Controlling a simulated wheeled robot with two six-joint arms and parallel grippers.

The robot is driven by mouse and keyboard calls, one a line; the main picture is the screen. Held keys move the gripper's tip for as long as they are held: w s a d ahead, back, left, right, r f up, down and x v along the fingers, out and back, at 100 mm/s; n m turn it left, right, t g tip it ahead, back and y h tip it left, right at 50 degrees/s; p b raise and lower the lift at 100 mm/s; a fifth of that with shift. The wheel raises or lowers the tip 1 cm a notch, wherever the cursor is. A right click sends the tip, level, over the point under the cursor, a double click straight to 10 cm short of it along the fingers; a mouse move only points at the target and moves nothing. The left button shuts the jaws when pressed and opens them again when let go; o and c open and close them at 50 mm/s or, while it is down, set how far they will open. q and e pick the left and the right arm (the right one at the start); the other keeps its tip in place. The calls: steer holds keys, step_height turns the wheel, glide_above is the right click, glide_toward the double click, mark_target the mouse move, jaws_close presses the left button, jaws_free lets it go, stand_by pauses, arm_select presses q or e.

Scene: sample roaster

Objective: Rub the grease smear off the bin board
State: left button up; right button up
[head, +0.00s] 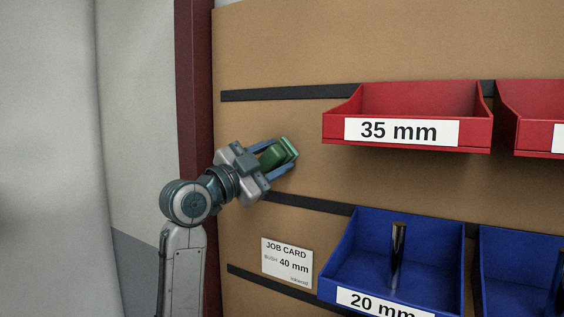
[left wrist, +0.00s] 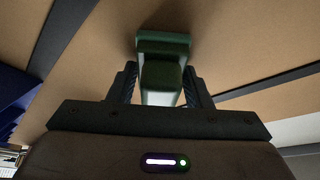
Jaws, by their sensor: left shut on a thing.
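The bin board (head: 290,50) is a tan upright panel with dark horizontal rails; it also fills much of the left wrist view (left wrist: 235,40). My left gripper (head: 276,165) is in front of the board's left part, left of the red bin. It is shut on a green block-like tool (head: 287,149), which also shows between the fingers in the left wrist view (left wrist: 162,75). The tool's far face is at or close to the board; I cannot tell whether it touches. No grease smear shows in either view. My right gripper is not in view.
A red bin labelled 35 mm (head: 350,130) hangs right of the gripper, with another red bin (head: 535,135) beyond. Below are a blue 20 mm bin (head: 350,270) holding a dark cylinder (head: 397,255), another blue bin (head: 505,265), and a job card (head: 287,263) reading 40 mm.

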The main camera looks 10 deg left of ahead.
arm_select(q)
steer(key=shift+w+a, duration=0.15)
steer(key=shift+a, duration=0.3)
steer(key=a, duration=0.1)
steer(key=w+a, duration=0.1)
steer(key=a, duration=0.1)
steer(key=shift+b, duration=0.35)
steer(key=s, duration=0.1)
steer(key=s+a, duration=0.1)
steer(key=s, duration=0.1)
steer(key=s+a, duration=0.1)
steer(key=s, duration=0.1)
steer(key=shift+s+b, duration=0.25)
steer(key=shift+b, duration=0.15)
